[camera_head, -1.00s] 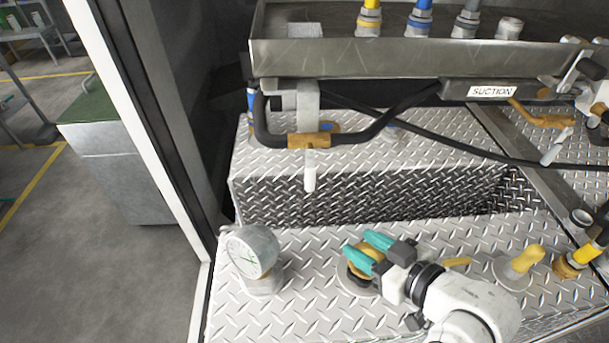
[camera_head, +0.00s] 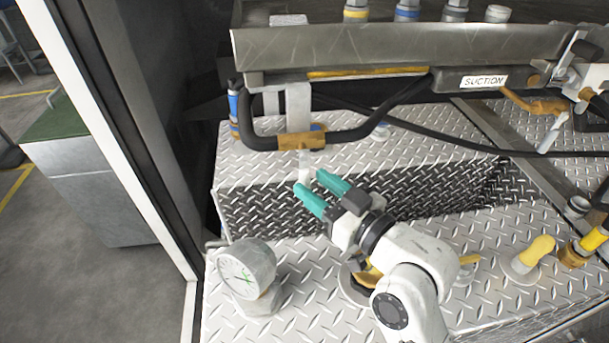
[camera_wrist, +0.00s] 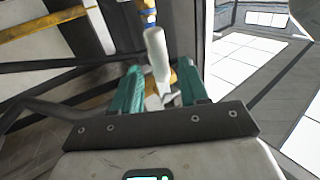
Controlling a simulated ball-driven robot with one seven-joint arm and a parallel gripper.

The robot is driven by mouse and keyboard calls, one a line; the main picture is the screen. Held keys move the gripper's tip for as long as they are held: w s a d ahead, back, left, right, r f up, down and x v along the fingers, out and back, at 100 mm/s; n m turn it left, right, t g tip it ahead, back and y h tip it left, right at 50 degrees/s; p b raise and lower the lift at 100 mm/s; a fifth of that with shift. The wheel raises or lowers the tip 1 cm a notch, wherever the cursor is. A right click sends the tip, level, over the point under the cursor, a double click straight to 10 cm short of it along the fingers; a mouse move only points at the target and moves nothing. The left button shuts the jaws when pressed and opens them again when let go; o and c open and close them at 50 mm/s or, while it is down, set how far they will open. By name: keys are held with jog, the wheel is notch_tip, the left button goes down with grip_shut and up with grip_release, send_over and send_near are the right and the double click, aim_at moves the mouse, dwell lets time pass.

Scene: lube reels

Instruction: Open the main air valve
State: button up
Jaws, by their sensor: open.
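A brass valve body (camera_head: 302,141) sits on the bent black pipe below the steel tray, with a pale lever handle (camera_head: 304,172) hanging down from it. I take this to be the main air valve; no label on it can be read. My gripper (camera_head: 309,181) has its teal fingers spread at the lower end of the lever. In the wrist view the lever (camera_wrist: 157,55) stands between the two open fingers, with brass (camera_wrist: 160,80) behind it. I cannot tell whether a finger touches the lever.
A round gauge (camera_head: 238,276) stands on the diamond-plate deck (camera_head: 300,315) at lower left. A brass fitting (camera_head: 362,275) lies partly behind my arm. The steel tray (camera_head: 350,47) and the SUCTION block (camera_head: 483,81) overhang the area. A white-edged post (camera_head: 110,130) bounds the left.

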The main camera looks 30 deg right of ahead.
aim_at(309, 182)
jog(key=shift+x, duration=1.7)
jog(key=shift+c, duration=0.4)
grip_shut()
